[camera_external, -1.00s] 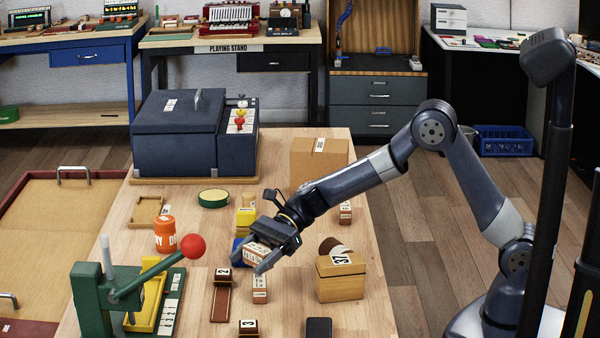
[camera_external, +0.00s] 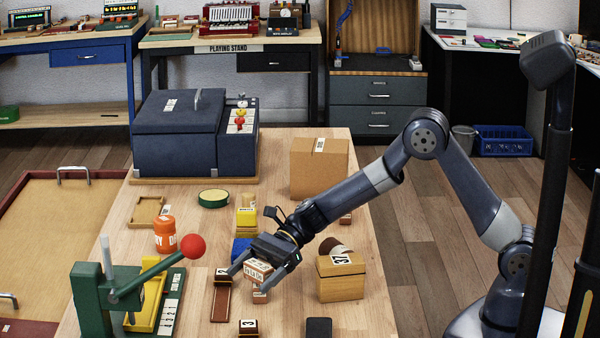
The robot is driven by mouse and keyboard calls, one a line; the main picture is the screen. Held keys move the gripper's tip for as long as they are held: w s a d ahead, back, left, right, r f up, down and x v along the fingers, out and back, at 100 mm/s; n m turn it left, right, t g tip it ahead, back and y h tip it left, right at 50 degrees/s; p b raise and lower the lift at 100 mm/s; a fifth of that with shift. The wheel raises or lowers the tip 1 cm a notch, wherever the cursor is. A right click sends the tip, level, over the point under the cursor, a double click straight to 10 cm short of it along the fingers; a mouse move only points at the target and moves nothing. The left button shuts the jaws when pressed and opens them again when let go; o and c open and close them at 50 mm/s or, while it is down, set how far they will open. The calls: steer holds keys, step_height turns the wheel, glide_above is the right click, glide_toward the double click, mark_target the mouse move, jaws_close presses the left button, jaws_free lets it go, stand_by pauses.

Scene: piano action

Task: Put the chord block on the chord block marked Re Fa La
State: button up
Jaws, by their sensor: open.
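A chord block (camera_external: 258,269) with a white lettered label lies between the fingers of my gripper (camera_external: 254,277), turned at an angle. My gripper is open, with a finger on either side of it. A second chord block (camera_external: 260,296) stands on the table directly below. The upper block appears to rest on it, but the contact is partly hidden. The labels are too small to read surely, so I cannot tell which is Re Fa La. Another small labelled block (camera_external: 346,218) is partly hidden behind my arm.
A brown block holder marked 2 (camera_external: 221,299) is just left of the stack. A wooden box marked 37 (camera_external: 340,279) stands to the right. A green lever device with a red ball (camera_external: 192,246) is at left. A blue item (camera_external: 241,250) sits behind my gripper.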

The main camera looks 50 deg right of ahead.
steer(key=shift+d+r, duration=0.2)
steer(key=shift+r, duration=0.1)
steer(key=v, duration=1.1)
steer(key=shift+d, duration=0.25)
